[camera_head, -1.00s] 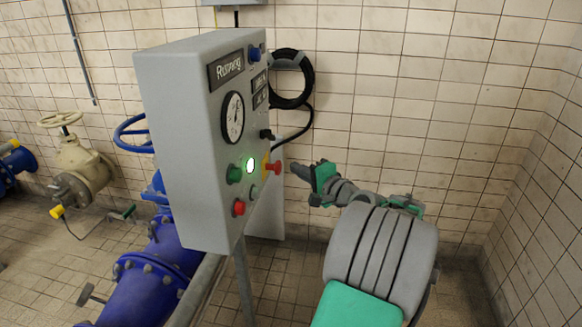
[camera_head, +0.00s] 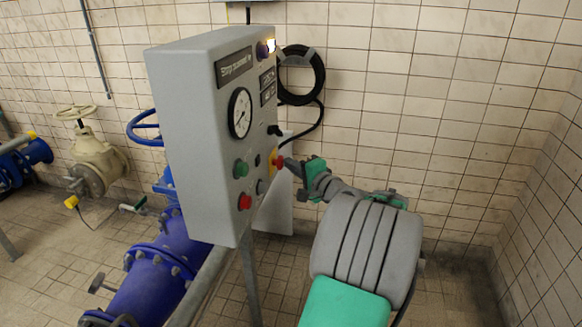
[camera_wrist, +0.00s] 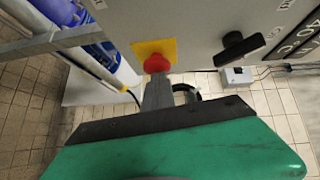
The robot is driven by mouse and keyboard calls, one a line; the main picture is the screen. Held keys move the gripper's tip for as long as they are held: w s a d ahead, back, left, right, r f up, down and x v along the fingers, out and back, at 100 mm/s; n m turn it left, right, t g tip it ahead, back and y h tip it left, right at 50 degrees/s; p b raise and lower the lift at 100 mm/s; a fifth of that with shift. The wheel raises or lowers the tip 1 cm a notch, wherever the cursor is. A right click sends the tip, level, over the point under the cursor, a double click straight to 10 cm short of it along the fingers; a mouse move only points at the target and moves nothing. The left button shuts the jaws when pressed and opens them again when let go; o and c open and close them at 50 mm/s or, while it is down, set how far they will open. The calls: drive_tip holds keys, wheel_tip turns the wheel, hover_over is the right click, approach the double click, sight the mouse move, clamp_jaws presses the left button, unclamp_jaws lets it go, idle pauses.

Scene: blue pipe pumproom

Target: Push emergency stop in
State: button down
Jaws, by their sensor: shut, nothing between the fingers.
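The emergency stop is a red mushroom button (camera_head: 278,162) on a yellow plate, on the front of the grey control box (camera_head: 190,140). In the wrist view the red button (camera_wrist: 157,63) sits on its yellow plate (camera_wrist: 140,48), right at the tip of my gripper (camera_wrist: 157,82). My gripper (camera_head: 290,165) is shut and empty, its tip at the button's face. It appears to touch the button and partly covers it. How far the button is pushed in is hard to tell.
A black knob (camera_wrist: 242,47) is near the stop. Blue pipes (camera_head: 150,290) run below left. A coiled hose (camera_head: 301,75) hangs behind.

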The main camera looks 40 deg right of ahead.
drive_tip(key=shift+w+a, duration=0.1)
drive_tip(key=shift+a, duration=0.1)
drive_tip(key=s+d+r+b, duration=0.1)
drive_tip(key=s+b, duration=0.1)
drive_tip(key=s, duration=1.1)
drive_tip(key=shift+s+d+r, duration=0.15)
drive_tip(key=shift+r, duration=0.05)
